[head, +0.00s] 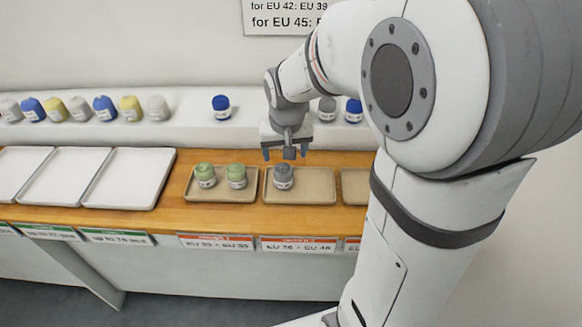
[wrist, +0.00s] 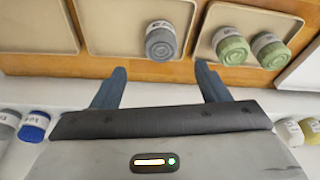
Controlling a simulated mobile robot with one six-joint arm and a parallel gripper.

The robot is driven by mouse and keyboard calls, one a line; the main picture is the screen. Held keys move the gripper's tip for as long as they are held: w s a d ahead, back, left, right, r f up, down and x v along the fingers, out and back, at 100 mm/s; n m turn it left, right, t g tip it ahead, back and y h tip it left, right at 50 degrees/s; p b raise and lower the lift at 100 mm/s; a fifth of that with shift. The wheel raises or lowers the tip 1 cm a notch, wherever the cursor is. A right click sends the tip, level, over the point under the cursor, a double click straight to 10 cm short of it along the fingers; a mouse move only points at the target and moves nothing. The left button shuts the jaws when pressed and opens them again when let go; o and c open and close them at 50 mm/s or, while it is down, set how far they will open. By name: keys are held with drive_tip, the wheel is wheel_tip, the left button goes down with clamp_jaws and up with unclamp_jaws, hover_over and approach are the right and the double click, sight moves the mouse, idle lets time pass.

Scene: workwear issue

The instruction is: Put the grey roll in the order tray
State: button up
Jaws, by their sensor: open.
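A dark grey roll (head: 283,177) with a white label stands in the tan tray (head: 318,198) behind a red-topped label, at that tray's left end. In the wrist view the roll (wrist: 160,40) lies ahead of and between the fingertips, apart from them. My gripper (head: 286,153) is open and empty, above and slightly behind the roll; its two fingers (wrist: 160,72) are spread wide. Another grey roll (head: 327,108) stands on the back ledge, partly hidden by my arm. Which tan tray is the order tray I cannot tell for certain.
A tan tray (head: 220,198) to the left holds two green rolls (head: 236,176). Another tan tray (head: 355,190) is partly hidden by my arm. White trays (head: 130,178) at left are empty. Several grey, blue and yellow rolls line the back ledge (head: 180,105).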

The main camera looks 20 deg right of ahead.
drive_tip(key=s+r, duration=0.1)
drive_tip(key=s, duration=0.8)
drive_tip(key=s+r+n, duration=0.1)
drive_tip(key=s+r, duration=0.1)
drive_tip(key=s, duration=0.7)
drive_tip(key=shift+r, duration=0.25)
